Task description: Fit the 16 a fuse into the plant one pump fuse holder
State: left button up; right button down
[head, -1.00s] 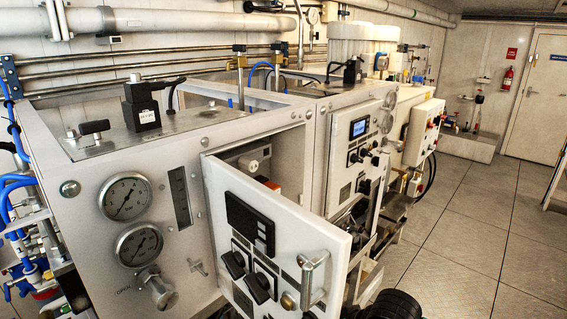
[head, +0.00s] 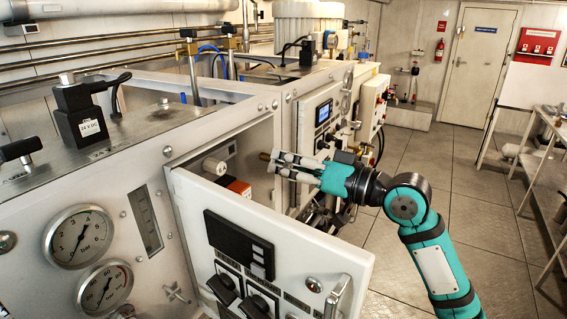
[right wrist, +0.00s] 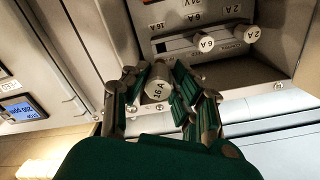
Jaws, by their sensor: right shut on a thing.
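My right gripper (head: 276,162) is shut on the 16 A fuse, beside the open cabinet door. In the right wrist view the fuse's pale round cap, marked 16 A (right wrist: 158,85), sits between the fingers (right wrist: 160,92). In the head view a brass-coloured end (head: 264,156) pokes past the fingertips toward the cabinet opening. In the right wrist view a fuse panel (right wrist: 180,15) lies ahead, apart from the held fuse, with caps marked 6 A (right wrist: 205,43) and 2 A (right wrist: 252,33). A 16A label is at its left; I cannot make out the socket there. My left gripper is not in view.
The open white door (head: 300,240) stands between me and the cabinet inside. An orange block (head: 236,187) and a white round cap (head: 213,166) show inside. Another control cabinet (head: 318,125) stands behind the gripper.

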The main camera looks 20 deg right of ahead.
aim_at(261, 158)
jog(key=shift+a+f, duration=0.1)
jog(key=shift+w+a, duration=0.1)
jog(key=shift+w, duration=0.1)
jog(key=shift+p+x, duration=0.95)
jog(key=shift+x, duration=0.65)
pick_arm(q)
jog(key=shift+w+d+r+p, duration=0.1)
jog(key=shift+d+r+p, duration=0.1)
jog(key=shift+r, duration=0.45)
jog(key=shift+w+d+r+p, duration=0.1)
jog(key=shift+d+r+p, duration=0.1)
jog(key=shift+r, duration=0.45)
pick_arm(e)
jog(key=shift+x, duration=1.05)
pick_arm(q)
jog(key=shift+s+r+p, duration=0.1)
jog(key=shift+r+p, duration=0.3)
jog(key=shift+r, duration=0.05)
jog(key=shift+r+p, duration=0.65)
pick_arm(e)
jog(key=shift+x, duration=1.7)
